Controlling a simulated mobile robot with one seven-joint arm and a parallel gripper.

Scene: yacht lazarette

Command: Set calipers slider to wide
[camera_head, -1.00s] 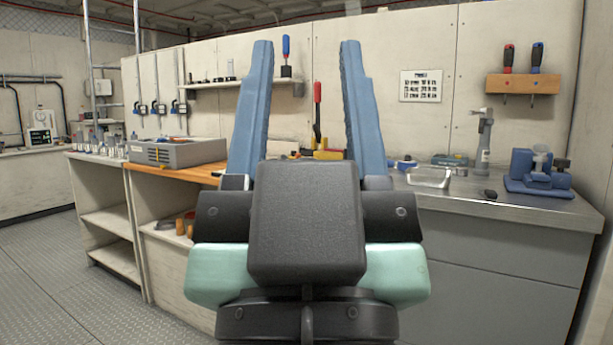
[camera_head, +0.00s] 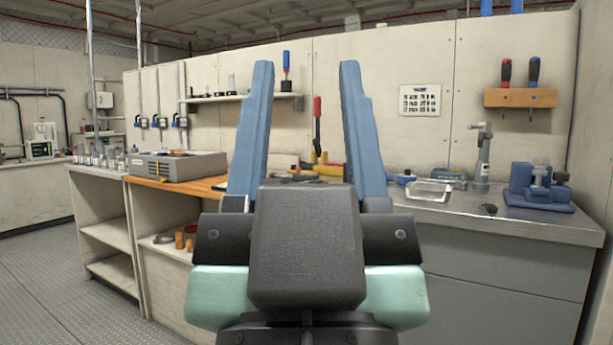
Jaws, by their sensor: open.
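My gripper (camera_head: 306,68) is in the middle of the picture, with its two long blue fingers pointing up and wide apart. It is open, with nothing between the fingers. I cannot pick out calipers for sure. Several small blue-and-black pieces (camera_head: 160,122) on thin upright bars are on the back wall at the left and may be calipers, but they are too small to read any slider setting. My gripper is to the right of them and much nearer to me. My gripper hides part of the workbench (camera_head: 200,186) and wall.
A grey box (camera_head: 180,167) stands on the wooden bench top. A red-handled tool (camera_head: 317,125) and yellow tools show between the fingers. A metal tray (camera_head: 428,192) and a blue vise-like device (camera_head: 538,185) stand on the right counter. Open floor (camera_head: 50,275) lies at the left.

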